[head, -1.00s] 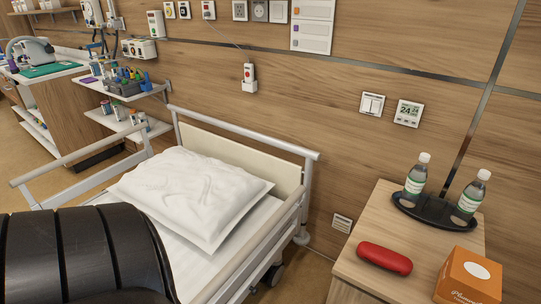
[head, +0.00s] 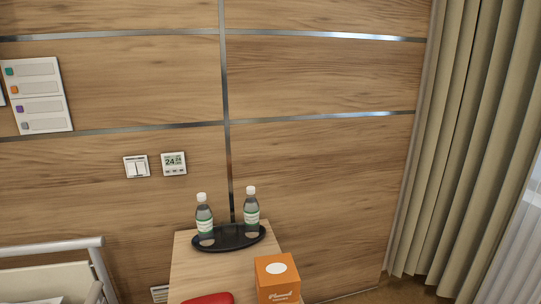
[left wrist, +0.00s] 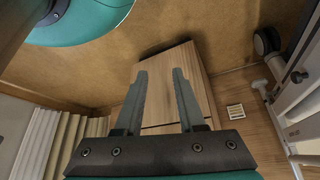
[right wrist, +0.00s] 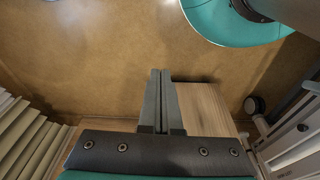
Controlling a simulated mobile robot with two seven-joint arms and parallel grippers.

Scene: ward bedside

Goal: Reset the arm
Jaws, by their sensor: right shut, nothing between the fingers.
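Neither of my grippers shows in the head view. In the left wrist view my left gripper (left wrist: 160,74) is open, with a clear gap between its two fingers and nothing between them. In the right wrist view my right gripper (right wrist: 160,73) is shut, its fingers together and empty. Beyond the fingers, both wrist views show the wooden bedside cabinet (left wrist: 196,76), also visible in the right wrist view (right wrist: 205,105). I cannot tell how far the fingers are from it.
On the cabinet top (head: 190,268) are a black tray (head: 228,243) with two bottles, an orange box (head: 277,277) and a red case (head: 208,298), partly cut off. The bed rail (head: 50,246) is at left, a curtain (head: 440,150) at right.

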